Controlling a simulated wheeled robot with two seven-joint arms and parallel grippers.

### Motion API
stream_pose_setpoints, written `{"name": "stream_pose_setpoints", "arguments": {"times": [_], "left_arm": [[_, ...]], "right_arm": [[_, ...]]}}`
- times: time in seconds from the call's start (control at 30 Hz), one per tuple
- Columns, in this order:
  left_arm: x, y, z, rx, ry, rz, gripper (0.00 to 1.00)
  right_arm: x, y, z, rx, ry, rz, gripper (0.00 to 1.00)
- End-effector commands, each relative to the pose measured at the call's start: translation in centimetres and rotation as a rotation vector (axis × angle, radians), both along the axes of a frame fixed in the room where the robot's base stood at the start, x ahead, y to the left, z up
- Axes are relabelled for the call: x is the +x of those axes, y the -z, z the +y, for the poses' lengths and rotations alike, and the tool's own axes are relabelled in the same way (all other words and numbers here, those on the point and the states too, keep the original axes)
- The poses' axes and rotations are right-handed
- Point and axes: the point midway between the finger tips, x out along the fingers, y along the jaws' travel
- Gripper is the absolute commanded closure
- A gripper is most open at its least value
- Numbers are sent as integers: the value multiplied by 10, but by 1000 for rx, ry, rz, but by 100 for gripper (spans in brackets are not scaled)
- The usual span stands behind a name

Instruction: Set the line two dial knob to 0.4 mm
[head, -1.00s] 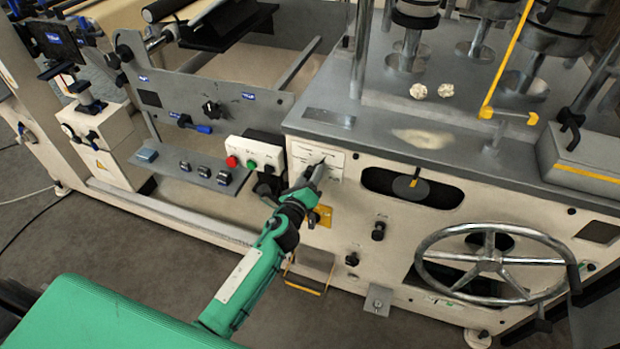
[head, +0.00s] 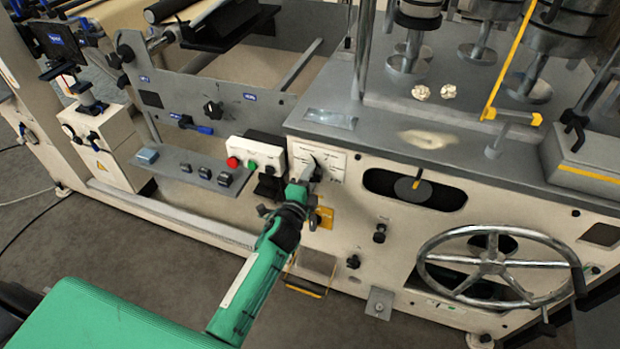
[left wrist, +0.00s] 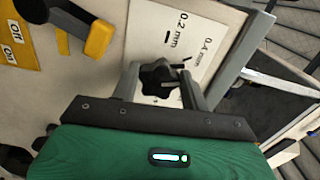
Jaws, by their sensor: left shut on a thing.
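The dial knob (left wrist: 160,78) is a black, lobed knob on a white plate (left wrist: 185,30) printed "0.2 mm" and "0.4 mm" in the left wrist view. My left gripper (left wrist: 160,84) is shut on the knob, with one grey finger on each side. The printed labels look tilted in that view. I cannot tell which mark the knob points to. In the head view, the white plate (head: 332,160) is on the cream machine front, and my left gripper (head: 306,172) is against it, largely covering the knob. My right gripper is not in view.
A button box (head: 256,154) with red, green and black buttons sits left of the plate. A yellow plate (head: 324,217) is just below. A large handwheel (head: 492,262) is at lower right. The left wrist view shows a yellow On/Off switch (left wrist: 98,38).

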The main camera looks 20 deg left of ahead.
Motion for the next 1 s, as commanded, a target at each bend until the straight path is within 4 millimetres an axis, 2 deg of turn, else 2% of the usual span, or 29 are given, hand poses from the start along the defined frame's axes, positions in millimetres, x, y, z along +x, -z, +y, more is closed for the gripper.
{"name": "stream_pose_setpoints", "arguments": {"times": [0.13, 0.4, 0.93, 0.97, 1.0], "left_arm": [[-1, 2, 0, -85, -1, 7, 78], [-1, 3, 0, -179, -1, 10, 78], [-1, 3, 0, -199, -1, 11, 78], [-1, 3, 0, -199, -1, 11, 51], [-1, 3, 0, -198, -1, 11, 44]], "right_arm": [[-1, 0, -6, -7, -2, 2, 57], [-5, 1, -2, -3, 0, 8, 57], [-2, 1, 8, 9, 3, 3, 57], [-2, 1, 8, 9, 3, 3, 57], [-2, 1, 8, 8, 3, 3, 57]]}}
